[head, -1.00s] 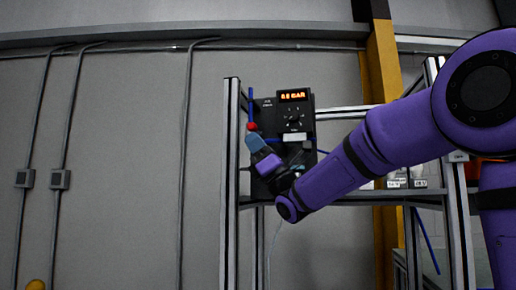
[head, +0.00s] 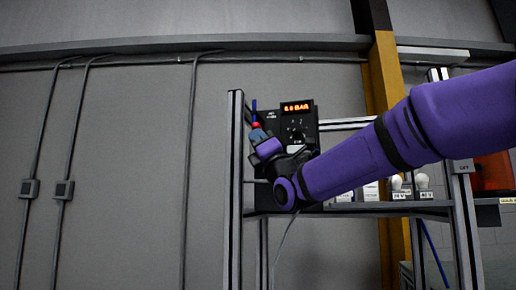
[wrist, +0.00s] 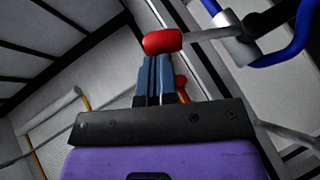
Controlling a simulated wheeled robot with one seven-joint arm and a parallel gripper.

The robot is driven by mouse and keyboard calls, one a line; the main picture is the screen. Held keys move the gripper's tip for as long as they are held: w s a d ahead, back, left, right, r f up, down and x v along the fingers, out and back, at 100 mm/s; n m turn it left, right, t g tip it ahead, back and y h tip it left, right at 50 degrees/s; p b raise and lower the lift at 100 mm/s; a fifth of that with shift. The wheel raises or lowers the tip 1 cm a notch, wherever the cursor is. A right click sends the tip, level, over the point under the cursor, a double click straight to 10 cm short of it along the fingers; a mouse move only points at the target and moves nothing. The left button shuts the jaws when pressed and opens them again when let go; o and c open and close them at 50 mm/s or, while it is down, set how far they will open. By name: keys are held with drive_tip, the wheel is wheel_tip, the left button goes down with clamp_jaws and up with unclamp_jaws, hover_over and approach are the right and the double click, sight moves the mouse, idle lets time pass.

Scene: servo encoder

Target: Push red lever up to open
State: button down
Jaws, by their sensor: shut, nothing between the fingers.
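The red lever end (wrist: 162,41) is a rounded red grip on a silver bar that runs right to a metal valve body (wrist: 236,45) in the wrist view. In the head view the red end (head: 257,126) shows small, left of the black panel. My gripper (wrist: 160,62) is shut, its blue-grey fingers together, with the tips directly at the red grip, seemingly touching its underside. In the head view my gripper (head: 258,134) is just below the red end and hides part of the panel's left side. A second small red part (wrist: 181,88) shows behind the fingers.
The black panel (head: 311,131) has a dial and a lit display (head: 296,107) that seems to read 6.0 BAR. Blue tubing (wrist: 290,50) curves beside the valve. A metal frame post (head: 236,180) stands left of the panel. A shelf with small labelled items (head: 398,187) lies right.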

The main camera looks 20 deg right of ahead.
sight(259, 124)
drive_tip(key=r+m+h, duration=0.1)
drive_tip(key=m+h, duration=0.1)
drive_tip(key=r+m+h, duration=0.1)
drive_tip(key=m+h, duration=0.2)
drive_tip(key=r+m+g+h, duration=0.1)
drive_tip(key=r+m+h, duration=0.1)
drive_tip(key=m, duration=0.1)
drive_tip(key=shift+w+d+h, duration=0.25)
drive_tip(key=shift+h, duration=0.15)
drive_tip(key=shift+w+d+r+m+g+h, duration=0.25)
drive_tip(key=shift+w+r+m+g+h, duration=0.15)
drive_tip(key=shift+r+m+g+h, duration=0.4)
drive_tip(key=shift+w+d+r+m+g+h, duration=0.25)
drive_tip(key=shift+w+r+m+g+h, duration=0.25)
drive_tip(key=shift+m, duration=0.6)
drive_tip(key=shift+w+d+r, duration=0.45)
drive_tip(key=shift+w+r, duration=0.05)
drive_tip(key=shift+r, duration=0.2)
drive_tip(key=shift+d+r, duration=0.1)
